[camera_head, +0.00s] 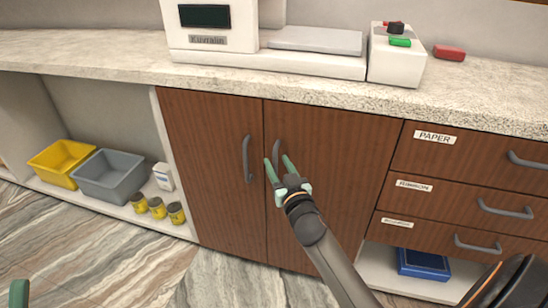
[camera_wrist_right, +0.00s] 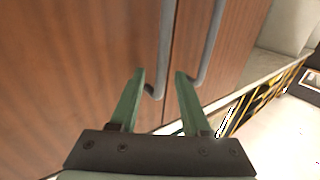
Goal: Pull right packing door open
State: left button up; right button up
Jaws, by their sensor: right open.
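The right packing door (camera_head: 340,160) is a brown wood-grain panel, shut beside the matching left door (camera_head: 205,150). Its grey upright handle (camera_head: 277,148) is near the seam between the doors. My right gripper (camera_head: 277,160) is open with its green fingers pointing at this handle. In the right wrist view the handle (camera_wrist_right: 165,45) shows between the finger lines, its end near the fingertips (camera_wrist_right: 159,74); I cannot tell if they touch. The left door's handle (camera_head: 246,158) lies outside the fingers. Of my left gripper only a green piece (camera_head: 19,292) shows at the bottom left.
A stone counter (camera_head: 110,55) above carries a scale (camera_head: 205,40) and a white box (camera_head: 397,68). Drawers (camera_head: 470,150) with handles are on the right, a blue tray (camera_head: 424,263) below them. An open shelf on the left holds yellow (camera_head: 62,160) and grey (camera_head: 108,178) bins and jars.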

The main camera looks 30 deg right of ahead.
jog(key=shift+w+d, duration=0.1)
jog(key=shift+w, duration=0.25)
jog(key=shift+c, duration=0.3)
grip_shut()
jog(key=shift+r, duration=0.1)
dwell(0.9)
